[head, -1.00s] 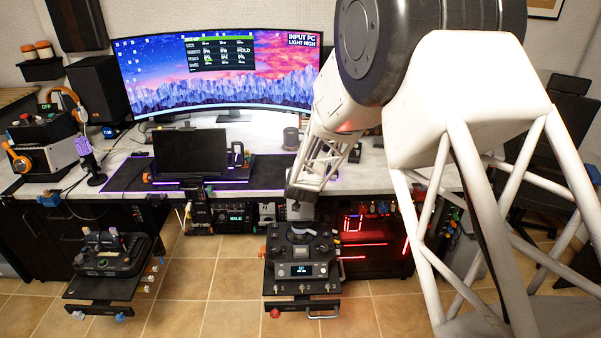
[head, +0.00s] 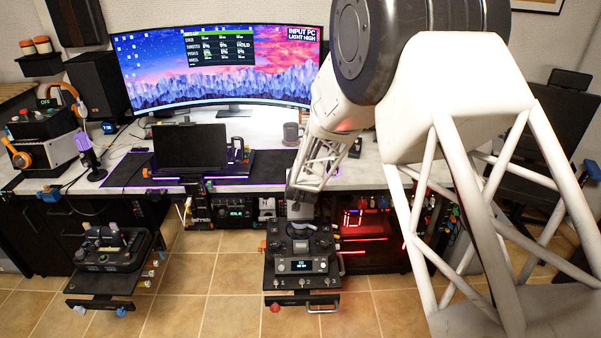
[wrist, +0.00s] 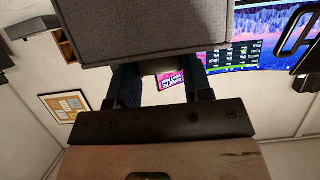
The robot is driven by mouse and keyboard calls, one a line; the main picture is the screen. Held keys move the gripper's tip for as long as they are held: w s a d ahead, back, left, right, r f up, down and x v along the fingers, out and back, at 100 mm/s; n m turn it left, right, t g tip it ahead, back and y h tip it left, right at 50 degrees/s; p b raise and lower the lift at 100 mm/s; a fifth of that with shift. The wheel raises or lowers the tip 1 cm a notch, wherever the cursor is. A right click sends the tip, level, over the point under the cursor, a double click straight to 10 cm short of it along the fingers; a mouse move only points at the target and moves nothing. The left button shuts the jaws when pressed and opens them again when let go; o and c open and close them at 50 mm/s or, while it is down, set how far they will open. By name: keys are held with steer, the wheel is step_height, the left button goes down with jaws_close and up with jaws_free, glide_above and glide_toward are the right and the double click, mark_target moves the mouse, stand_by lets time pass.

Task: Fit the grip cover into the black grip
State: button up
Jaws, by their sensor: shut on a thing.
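My gripper (head: 301,203) hangs low over the back of the right-hand black console (head: 301,283), in front of the desk edge. In the wrist view, its two dark fingers (wrist: 160,72) reach from a black crossbar to a large grey textured block (wrist: 145,25). The jaws are shut on this block, which may be the grip cover; its far side is out of frame. In the head view the held part is too small and dark to make out. I cannot clearly pick out the black grip; the gripper and dark console parts crowd that spot.
A second black console (head: 105,270) stands on the left with levers on top. Tiled floor (head: 205,270) lies open between the consoles.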

steer(key=shift+f, duration=0.2)
steer(key=o, duration=1.3)
steer(key=shift+c, duration=0.2)
steer(key=shift+s+r, duration=0.1)
steer(key=v, duration=0.7)
steer(key=shift+s, duration=0.25)
steer(key=shift+r, duration=0.1)
